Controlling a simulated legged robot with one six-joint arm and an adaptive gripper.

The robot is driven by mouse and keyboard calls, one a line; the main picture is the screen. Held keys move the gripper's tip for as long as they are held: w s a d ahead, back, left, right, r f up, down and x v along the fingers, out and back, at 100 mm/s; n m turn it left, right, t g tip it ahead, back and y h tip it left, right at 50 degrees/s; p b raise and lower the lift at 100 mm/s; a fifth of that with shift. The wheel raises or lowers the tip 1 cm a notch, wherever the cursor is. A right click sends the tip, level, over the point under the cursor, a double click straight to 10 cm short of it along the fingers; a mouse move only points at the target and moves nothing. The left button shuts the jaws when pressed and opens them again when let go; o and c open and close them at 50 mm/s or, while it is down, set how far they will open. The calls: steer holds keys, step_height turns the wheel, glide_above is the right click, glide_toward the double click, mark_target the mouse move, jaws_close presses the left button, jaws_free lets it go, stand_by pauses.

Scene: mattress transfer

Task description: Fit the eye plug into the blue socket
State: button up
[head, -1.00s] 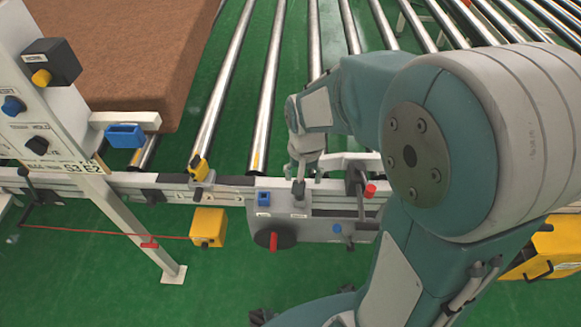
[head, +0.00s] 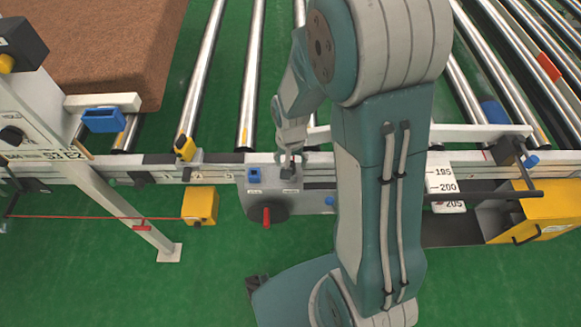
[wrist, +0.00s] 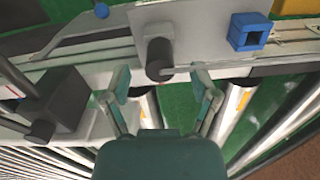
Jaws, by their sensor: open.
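The blue socket (head: 254,176) is a small square block with a dark opening on the grey panel (head: 310,205); it also shows at the upper right of the wrist view (wrist: 249,32). A dark grey post with a round end, which I take to be the eye plug (wrist: 159,60), stands on the panel beside the socket. In the head view the post's base (head: 289,172) is partly covered by my gripper (head: 289,152). In the wrist view my gripper (wrist: 160,82) is open, its two fingers apart on either side of the post's end; contact cannot be told.
A black dial with a red handle (head: 266,217) sits low on the panel. A yellow box (head: 200,206) hangs to its left, and a blue holder (head: 103,119) is on the white stand. Metal rollers (head: 203,75) and a brown mattress (head: 110,45) lie behind the rail.

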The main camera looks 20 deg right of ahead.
step_height(320, 180, down, 2)
steer(key=shift+c, duration=0.4)
jaws_close()
steer(key=shift+r, duration=0.1)
